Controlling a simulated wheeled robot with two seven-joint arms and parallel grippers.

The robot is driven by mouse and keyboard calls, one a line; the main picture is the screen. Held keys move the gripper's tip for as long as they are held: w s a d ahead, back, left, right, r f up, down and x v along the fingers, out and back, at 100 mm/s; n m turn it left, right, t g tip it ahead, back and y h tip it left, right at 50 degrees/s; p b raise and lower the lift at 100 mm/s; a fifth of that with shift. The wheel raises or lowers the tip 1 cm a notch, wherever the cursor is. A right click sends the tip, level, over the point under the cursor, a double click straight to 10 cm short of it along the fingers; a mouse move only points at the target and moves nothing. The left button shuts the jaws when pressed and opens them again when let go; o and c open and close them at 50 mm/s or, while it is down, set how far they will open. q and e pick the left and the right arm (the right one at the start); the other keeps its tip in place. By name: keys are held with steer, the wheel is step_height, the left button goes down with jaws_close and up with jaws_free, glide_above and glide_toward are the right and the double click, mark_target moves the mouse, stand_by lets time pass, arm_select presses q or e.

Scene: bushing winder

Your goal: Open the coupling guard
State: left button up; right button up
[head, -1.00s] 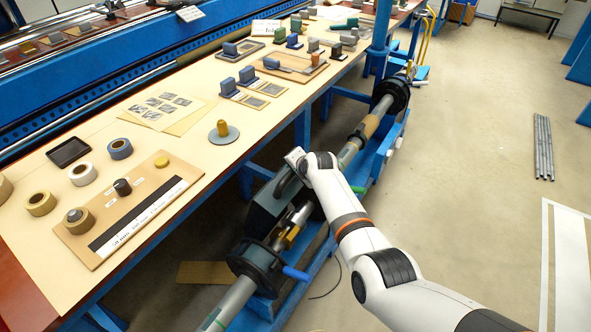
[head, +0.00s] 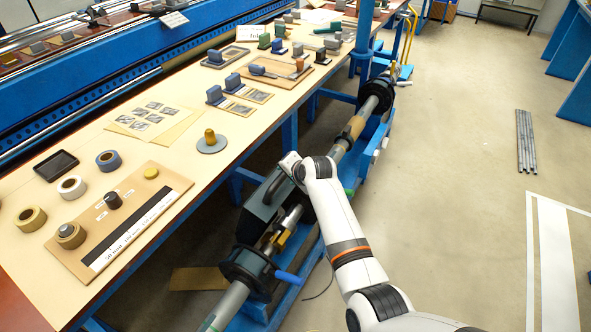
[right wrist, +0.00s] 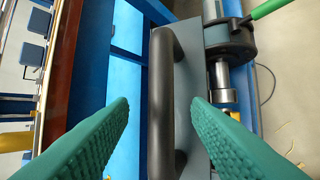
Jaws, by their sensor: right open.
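The coupling guard (head: 258,206) is a dark grey-green cover over the shaft of the blue winder below the table edge. It looks closed, with part of the shaft and a brass-coloured piece showing at its near end. Its black bar handle (right wrist: 163,100) shows in the right wrist view, standing upright in the picture on the guard's flat face (right wrist: 190,85). My right gripper (right wrist: 160,115) is open, its green ribbed fingers on either side of the handle with gaps to both. In the head view my right arm hides the gripper and part of the guard. My left gripper is not in view.
A long table (head: 215,172) with tape rolls, a board and several blocks runs along the left of the winder. A blue lever (head: 290,278) sticks out near the black chuck (head: 247,268). The floor to the right is mostly clear.

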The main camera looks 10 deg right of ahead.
steer(key=v, duration=0.5)
steer(key=shift+s+d+r, duration=0.1)
steer(key=shift+s+r, duration=0.1)
stand_by(0.3)
